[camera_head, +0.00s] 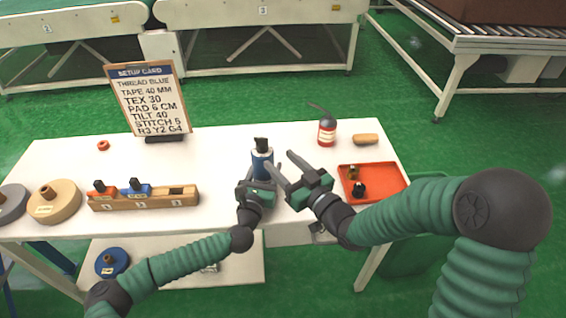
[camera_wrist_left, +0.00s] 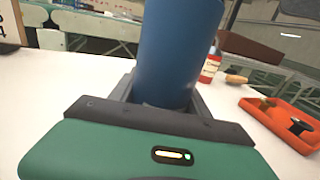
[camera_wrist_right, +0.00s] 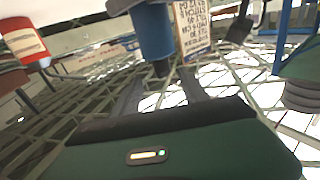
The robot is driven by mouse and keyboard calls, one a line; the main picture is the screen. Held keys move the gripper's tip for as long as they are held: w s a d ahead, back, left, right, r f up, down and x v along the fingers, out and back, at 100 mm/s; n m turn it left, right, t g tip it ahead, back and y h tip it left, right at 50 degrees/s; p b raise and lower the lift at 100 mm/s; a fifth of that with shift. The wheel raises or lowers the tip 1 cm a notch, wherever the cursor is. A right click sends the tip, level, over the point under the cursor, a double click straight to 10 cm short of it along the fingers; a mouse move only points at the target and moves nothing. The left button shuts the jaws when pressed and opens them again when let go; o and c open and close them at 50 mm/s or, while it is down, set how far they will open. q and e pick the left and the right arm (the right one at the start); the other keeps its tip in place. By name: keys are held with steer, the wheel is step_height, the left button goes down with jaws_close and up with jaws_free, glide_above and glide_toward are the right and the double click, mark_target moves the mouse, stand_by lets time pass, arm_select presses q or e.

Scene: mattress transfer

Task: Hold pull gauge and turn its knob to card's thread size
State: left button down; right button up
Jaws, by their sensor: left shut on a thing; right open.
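The pull gauge (camera_head: 262,164) is a blue cylinder with a light collar and a black knob (camera_head: 261,144) on top. It stands about upright above the table's middle. My left gripper (camera_head: 258,181) is shut on its lower body; the left wrist view shows the blue body (camera_wrist_left: 180,45) between the fingers. My right gripper (camera_head: 283,168) is open and empty, just right of the gauge. The gauge also shows beyond its fingers in the right wrist view (camera_wrist_right: 153,33). The setup card (camera_head: 148,98) stands at the back left and reads "TEX 30". No dial marks are readable.
The table's back middle is clear.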

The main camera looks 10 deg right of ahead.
arm_select(q)
steer(key=shift+r, duration=0.1)
steer(key=shift+c, duration=2.1)
jaws_free()
